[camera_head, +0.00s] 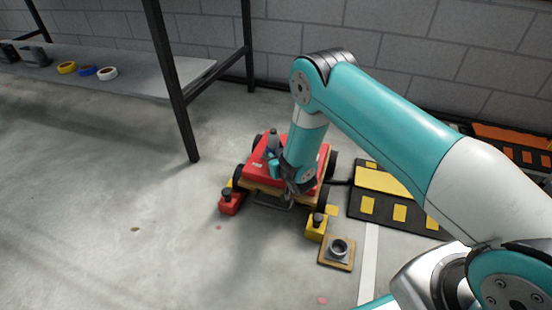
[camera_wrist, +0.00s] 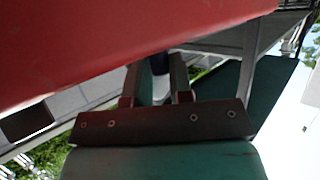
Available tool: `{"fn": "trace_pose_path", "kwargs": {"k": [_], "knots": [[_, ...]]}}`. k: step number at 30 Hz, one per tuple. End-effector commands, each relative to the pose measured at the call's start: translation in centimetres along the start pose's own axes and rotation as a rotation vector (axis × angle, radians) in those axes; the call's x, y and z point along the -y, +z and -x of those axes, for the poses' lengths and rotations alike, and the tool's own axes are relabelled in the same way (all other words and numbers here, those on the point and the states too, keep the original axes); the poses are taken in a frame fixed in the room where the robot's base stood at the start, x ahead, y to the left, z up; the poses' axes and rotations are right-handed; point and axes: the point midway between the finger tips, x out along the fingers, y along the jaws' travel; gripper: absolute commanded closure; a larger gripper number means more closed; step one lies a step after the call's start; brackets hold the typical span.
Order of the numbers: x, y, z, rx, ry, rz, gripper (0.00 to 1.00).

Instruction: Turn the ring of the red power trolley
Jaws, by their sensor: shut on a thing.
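The red power trolley (camera_head: 257,173), a low cart with a red top, wooden edge and black wheels, stands on the floor in the middle of the head view. In the wrist view its red surface (camera_wrist: 90,35) fills the upper left. My gripper (camera_head: 297,187) is down at the trolley's right front part, partly hidden by my arm. In the wrist view my gripper (camera_wrist: 158,78) has its two fingers close together on a narrow dark and pale piece, apparently the trolley's ring. Most of the ring is hidden, so its angle cannot be told.
A red block (camera_head: 230,203) and a yellow block (camera_head: 316,229) with dark knobs stand before the trolley. A wooden plate with a grey socket (camera_head: 337,250) lies nearby. A black-yellow ramp (camera_head: 382,182) is right. A shelf (camera_head: 110,72) holds tape rolls. Left floor is free.

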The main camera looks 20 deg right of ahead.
Motion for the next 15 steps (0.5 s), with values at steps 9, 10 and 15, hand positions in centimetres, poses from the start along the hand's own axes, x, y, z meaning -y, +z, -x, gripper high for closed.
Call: {"fn": "trace_pose_path", "kwargs": {"k": [9,10,15], "knots": [[0.6,0.1,-0.2,0.000,0.064,-0.025,1.00],[0.7,0.1,-0.2,0.001,0.075,-0.030,1.00],[1.2,0.0,-0.4,-0.001,0.145,-0.059,1.00]]}}
